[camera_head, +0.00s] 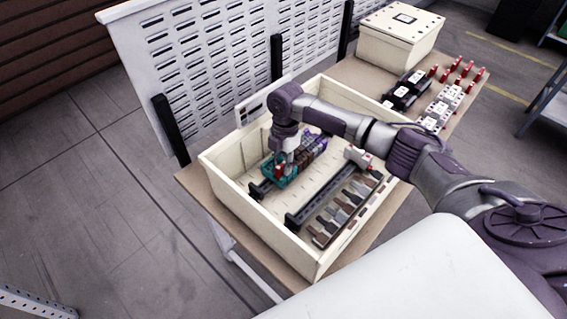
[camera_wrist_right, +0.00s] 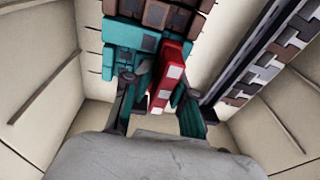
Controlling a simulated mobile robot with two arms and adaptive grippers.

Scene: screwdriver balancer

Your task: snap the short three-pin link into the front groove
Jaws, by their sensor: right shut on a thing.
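My right gripper (camera_head: 284,166) is down inside the cream enclosure (camera_head: 235,193), at the teal terminal blocks (camera_head: 270,180) on the left part of the rear rail. In the right wrist view, the gripper (camera_wrist_right: 158,88) is shut on a red link (camera_wrist_right: 172,62) with pale square patches, held lengthwise between the fingers. The link's far end lies over or against the teal blocks (camera_wrist_right: 119,38). Whether its pins sit in a groove cannot be told, as its underside and the grooves are hidden. My left gripper is not in view.
A dark slotted duct (camera_head: 320,198) and a row of brown and grey blocks (camera_head: 340,213) lie nearer the front wall. Red-handled parts (camera_head: 466,68), black units (camera_head: 405,90) and a lidded box (camera_head: 400,40) stand on the table at right.

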